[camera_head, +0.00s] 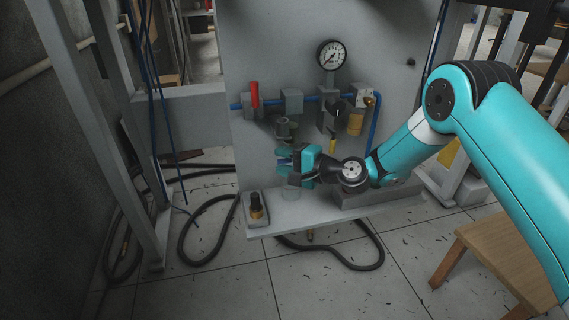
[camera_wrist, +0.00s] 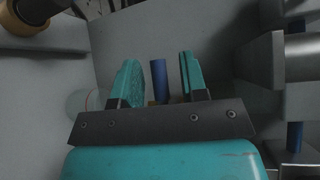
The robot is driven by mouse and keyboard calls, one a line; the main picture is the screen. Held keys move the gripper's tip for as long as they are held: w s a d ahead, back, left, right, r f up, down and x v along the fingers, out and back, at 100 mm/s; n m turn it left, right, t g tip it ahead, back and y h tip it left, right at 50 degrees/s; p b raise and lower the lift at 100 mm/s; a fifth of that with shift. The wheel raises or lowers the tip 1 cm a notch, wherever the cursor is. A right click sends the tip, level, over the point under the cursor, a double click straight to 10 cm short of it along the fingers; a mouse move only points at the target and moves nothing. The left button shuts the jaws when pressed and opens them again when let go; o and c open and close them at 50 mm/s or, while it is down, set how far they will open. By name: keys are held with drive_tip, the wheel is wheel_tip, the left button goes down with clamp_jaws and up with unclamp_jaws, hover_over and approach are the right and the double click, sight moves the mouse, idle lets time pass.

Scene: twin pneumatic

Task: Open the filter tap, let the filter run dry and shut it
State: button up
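The filter (camera_head: 292,102) is a grey block on the blue pipe of the upright panel, with its bowl (camera_head: 284,128) hanging below. My gripper (camera_head: 283,163) is below the bowl, with its teal fingers pointing left. A small blue piece, which may be the tap's lever, stands between the fingers in the wrist view (camera_wrist: 158,80). A gap shows on each side of it, so my gripper is open (camera_wrist: 158,85) around it and not touching it. A brass bit shows at its foot. I cannot tell whether the tap is open. A clear cup (camera_head: 291,191) stands on the shelf below.
A red handle (camera_head: 255,94) is on the pipe at left, and a pressure gauge (camera_head: 331,55) sits above. Dark hoses lie on the floor.

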drive_tip(key=shift+c, duration=0.2)
clamp_jaws()
